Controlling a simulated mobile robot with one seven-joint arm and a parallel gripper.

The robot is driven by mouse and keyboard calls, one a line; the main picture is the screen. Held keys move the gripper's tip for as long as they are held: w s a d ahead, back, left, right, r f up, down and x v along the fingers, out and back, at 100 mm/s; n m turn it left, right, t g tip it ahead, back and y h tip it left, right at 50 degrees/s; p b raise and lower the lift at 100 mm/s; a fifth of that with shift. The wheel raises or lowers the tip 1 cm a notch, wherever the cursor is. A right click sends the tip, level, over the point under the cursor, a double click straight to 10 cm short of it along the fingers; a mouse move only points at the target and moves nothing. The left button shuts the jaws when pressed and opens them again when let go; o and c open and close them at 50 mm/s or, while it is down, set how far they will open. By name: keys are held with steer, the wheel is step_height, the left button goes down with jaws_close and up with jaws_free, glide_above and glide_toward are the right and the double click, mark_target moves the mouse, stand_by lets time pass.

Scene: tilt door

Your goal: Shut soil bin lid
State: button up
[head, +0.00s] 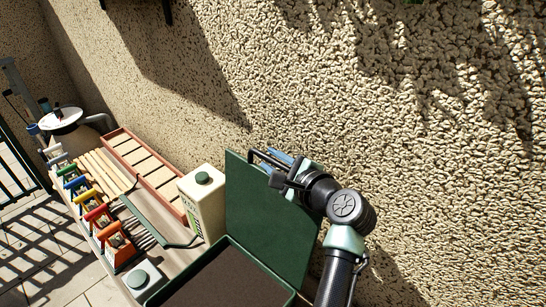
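The soil bin (270,269) is a dark green box at the bottom centre, with a dark brown inside showing. Its green lid (257,215) stands raised at the bin's back, facing the camera, with the wall behind it. My gripper (268,168) is at the lid's upper right edge, with black parts overlapping the lid's top. I cannot tell whether it touches the lid, and its fingertips are too small and overlapped to judge their gap. Something blue (285,157) shows just behind it, partly hidden.
A cream canister (204,212) with a green cap stands close left of the lid. A hand fork (146,225), several small coloured clamp-like items (97,215), terracotta trays (150,170) and a watering can (72,128) lie farther left. A rough stucco wall (430,110) rises behind.

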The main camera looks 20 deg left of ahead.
jaws_close()
stand_by(1.5)
